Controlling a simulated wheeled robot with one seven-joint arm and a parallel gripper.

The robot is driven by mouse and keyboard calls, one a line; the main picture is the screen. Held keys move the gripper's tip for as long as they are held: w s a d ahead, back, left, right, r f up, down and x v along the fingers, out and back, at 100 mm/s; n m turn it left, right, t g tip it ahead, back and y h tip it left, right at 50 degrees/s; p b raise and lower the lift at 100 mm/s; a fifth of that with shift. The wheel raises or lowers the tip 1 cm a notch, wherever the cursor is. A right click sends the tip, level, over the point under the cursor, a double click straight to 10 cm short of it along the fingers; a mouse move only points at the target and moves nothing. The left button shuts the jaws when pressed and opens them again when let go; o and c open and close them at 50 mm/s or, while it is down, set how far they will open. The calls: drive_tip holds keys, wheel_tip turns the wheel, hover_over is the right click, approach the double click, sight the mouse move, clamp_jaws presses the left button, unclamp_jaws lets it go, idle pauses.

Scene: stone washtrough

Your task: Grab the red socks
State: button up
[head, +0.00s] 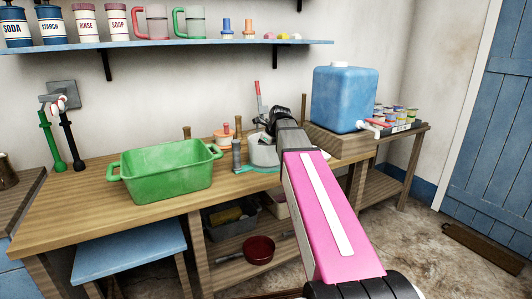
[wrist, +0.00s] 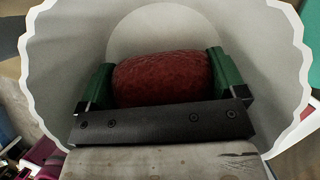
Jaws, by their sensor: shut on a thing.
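The red socks (wrist: 160,76), a rolled dark red bundle, show in the wrist view between the two green finger pads. My gripper (wrist: 162,82) is shut on them, one pad pressed to each end. They are inside a pale round basin with a scalloped rim (wrist: 48,75); I cannot tell whether they touch its bottom. In the head view the pale basin (head: 262,155) stands on the wooden bench, partly hidden by my pink arm. The socks cannot be seen in that view.
A green tub (head: 168,172) stands left of the basin on the bench (head: 75,205). A blue water container (head: 345,98) with a tap stands at the right, near small tins (head: 395,117). A shelf (head: 190,44) with canisters and mugs hangs above. A blue stool (head: 130,255) stands in front.

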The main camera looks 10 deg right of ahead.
wheel_tip(320, 180, up, 10)
drive_tip(key=shift+f, duration=0.2)
idle(0.5)
drive_tip(key=shift+r, duration=1.95)
drive_tip(key=shift+r, duration=0.15)
drive_tip(key=shift+r, duration=0.3)
